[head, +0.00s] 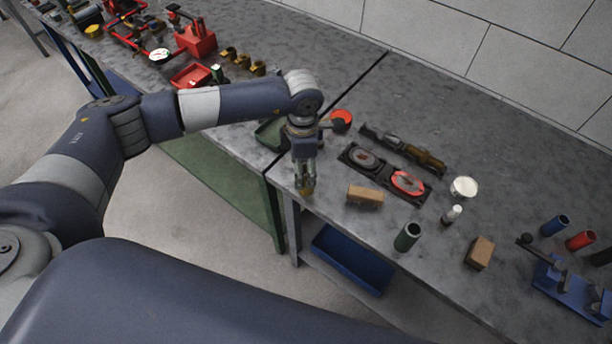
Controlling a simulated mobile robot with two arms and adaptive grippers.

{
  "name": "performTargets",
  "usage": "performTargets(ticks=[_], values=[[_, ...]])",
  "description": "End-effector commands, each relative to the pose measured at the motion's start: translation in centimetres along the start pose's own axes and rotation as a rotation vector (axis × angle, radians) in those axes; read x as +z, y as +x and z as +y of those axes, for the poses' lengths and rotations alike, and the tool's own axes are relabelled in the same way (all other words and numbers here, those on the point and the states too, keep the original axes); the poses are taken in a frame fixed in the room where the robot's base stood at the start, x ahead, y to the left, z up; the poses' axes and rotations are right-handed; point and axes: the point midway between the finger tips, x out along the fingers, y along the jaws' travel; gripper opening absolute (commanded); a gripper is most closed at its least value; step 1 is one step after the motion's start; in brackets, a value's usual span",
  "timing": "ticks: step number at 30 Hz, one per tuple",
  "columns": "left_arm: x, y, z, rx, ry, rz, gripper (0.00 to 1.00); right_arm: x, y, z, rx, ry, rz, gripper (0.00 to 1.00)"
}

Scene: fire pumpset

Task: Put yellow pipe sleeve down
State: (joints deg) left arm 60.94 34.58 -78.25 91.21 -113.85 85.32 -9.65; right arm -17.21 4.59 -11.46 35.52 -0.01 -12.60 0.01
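My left gripper (305,184) points down over the front left corner of the right-hand grey table. Its fingers are close together around a small yellowish piece, which looks like the yellow pipe sleeve (304,191). Most of the sleeve is hidden by the fingers. It is at or just above the tabletop; I cannot tell whether it touches. My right gripper is not in view.
A green sleeve (407,237) stands near the front edge. Blue (554,226) and red (580,241) sleeves stand far right by a blue fixture (572,290). A table seam (345,95) runs behind.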

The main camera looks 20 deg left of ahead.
Motion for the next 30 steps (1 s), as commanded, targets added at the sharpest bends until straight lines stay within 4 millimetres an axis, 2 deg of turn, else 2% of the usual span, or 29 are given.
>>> performTargets(ticks=[8, 12, 21, 22, 27, 29, 30], values=[[0.7, 2.6, -0.2, -0.003, 0.0, 0.001, 0.57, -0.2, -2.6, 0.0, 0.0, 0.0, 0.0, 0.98], [0.7, 4.5, -0.1, -0.003, -0.002, 0.0, 0.57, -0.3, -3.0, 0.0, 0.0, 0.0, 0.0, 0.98], [0.7, 5.2, 0.0, 0.0, 0.0, -0.002, 0.57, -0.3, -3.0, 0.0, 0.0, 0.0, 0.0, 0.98], [0.7, 5.2, 0.0, 0.0, 0.0, -0.002, 0.55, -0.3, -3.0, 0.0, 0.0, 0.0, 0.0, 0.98], [0.7, 5.2, 0.0, -0.001, -0.001, -0.002, 0.16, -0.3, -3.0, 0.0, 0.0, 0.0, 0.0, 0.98], [0.7, 5.2, 0.0, -0.001, -0.001, -0.002, 0.03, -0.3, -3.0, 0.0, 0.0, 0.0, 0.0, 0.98], [0.7, 5.2, 0.0, -0.001, -0.001, -0.002, 0.0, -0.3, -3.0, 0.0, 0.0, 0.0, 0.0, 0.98]])
